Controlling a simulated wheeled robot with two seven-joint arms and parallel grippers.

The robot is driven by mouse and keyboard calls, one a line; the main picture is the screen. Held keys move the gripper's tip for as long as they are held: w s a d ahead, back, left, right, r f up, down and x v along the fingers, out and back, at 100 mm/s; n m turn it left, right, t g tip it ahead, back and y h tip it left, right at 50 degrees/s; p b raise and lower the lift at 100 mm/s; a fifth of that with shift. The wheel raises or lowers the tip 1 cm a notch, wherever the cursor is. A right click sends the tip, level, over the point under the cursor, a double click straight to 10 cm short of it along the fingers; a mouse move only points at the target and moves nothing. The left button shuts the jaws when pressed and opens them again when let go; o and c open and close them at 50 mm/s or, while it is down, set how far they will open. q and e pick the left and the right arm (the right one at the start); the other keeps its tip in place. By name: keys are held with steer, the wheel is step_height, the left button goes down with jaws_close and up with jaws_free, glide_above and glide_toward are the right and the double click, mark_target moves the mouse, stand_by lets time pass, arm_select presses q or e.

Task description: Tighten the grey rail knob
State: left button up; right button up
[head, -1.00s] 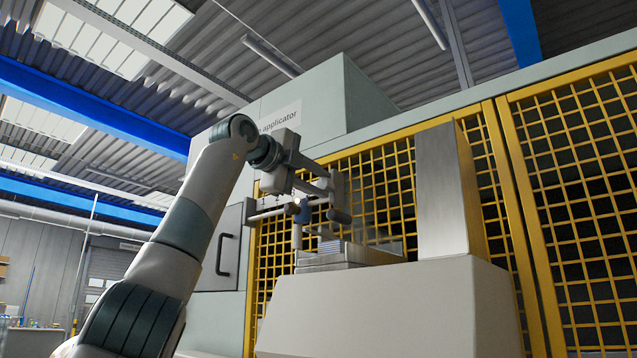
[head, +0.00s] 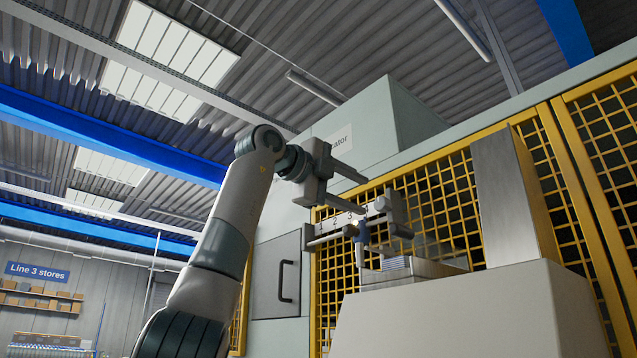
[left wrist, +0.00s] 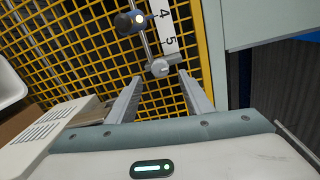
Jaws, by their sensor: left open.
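The rail (head: 328,237) with a numbered scale runs across the front of the yellow fence in the head view. My left gripper (head: 366,195) is open and empty, above the rail. In the left wrist view a dark knob (left wrist: 124,22) is at top left, beyond the fingertips. A grey round piece (left wrist: 160,68) on the rod appears between the open fingers; I cannot tell its depth. My right gripper is out of view.
A pale machine body (head: 440,322) and upright metal panel (head: 505,200) stand at the right. Yellow mesh fence (head: 450,215) lies behind the rail. A cabinet with a handle (head: 288,281) is left of it.

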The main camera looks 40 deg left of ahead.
arm_select(q)
steer(key=s+b, duration=0.2)
steer(key=s, duration=0.8)
steer(key=shift+s+a+r, duration=0.2)
steer(key=shift+s+a, duration=0.1)
steer(key=shift+a, duration=0.15)
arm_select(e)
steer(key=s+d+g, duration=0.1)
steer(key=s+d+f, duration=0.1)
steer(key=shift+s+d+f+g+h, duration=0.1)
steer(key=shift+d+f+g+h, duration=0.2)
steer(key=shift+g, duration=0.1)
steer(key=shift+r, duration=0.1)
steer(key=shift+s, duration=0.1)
